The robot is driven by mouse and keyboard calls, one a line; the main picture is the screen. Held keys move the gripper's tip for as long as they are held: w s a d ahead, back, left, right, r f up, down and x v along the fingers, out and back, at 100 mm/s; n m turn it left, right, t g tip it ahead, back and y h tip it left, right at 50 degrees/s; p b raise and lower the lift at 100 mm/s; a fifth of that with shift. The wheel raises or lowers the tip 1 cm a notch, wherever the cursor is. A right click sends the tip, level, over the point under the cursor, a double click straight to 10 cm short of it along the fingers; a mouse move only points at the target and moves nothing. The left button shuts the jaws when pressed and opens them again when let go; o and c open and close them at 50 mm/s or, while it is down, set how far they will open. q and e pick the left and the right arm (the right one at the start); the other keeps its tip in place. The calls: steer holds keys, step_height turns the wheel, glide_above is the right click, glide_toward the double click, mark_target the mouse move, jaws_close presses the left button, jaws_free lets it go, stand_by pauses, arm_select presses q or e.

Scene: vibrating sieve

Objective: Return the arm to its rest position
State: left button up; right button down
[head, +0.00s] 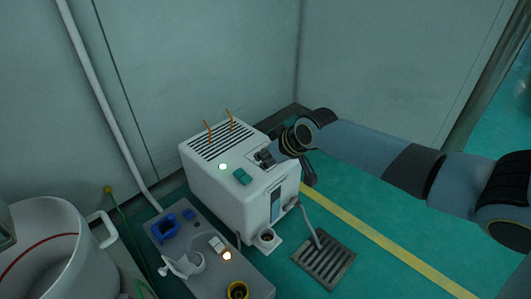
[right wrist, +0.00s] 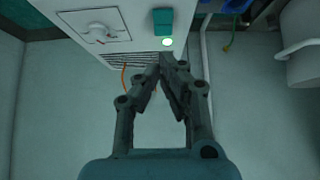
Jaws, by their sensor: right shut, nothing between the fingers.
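My right arm comes in from the right in the head view, over the floor, and bends down at the wrist. My right gripper (head: 264,157) is over the top of the white machine (head: 218,183), near its right edge. In the right wrist view the fingertips (right wrist: 163,60) of my right gripper meet with nothing between them. Behind them lie the machine's vent slots and a panel with a knob (right wrist: 97,32). I cannot tell whether the fingers touch the machine. My left gripper is in no view.
A teal switch (head: 242,177) and a lit green lamp (head: 223,167) are on the machine top, with two thin orange rods behind. A grey bench (head: 204,271) holds blue and white parts. A large pot (head: 88,262) stands left. Open floor lies right, with a drain grate (head: 324,262).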

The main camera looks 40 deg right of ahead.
stand_by(0.5)
steer(key=s+a+f+g, duration=0.1)
steer(key=s+a+f, duration=0.15)
steer(key=s, duration=0.45)
steer(key=s+a+f+g, duration=0.2)
steer(key=s+f, duration=0.2)
steer(key=s, duration=0.3)
steer(key=s+a+f+g, duration=0.1)
steer(key=s+a+f, duration=0.15)
steer(key=s, duration=0.35)
arm_select(q)
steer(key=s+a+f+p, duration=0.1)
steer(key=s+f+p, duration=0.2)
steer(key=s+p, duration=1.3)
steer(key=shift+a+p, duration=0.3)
steer(key=shift+p, duration=0.05)
arm_select(e)
steer(key=s+f+g, duration=0.1)
steer(key=s, duration=1.4)
steer(key=s+f+g+h, duration=0.1)
steer(key=s+f+g, duration=0.1)
steer(key=s, duration=1.3)
steer(key=shift+d+g, duration=0.25)
steer(key=shift+g, duration=0.05)
steer(key=shift+s, duration=0.1)
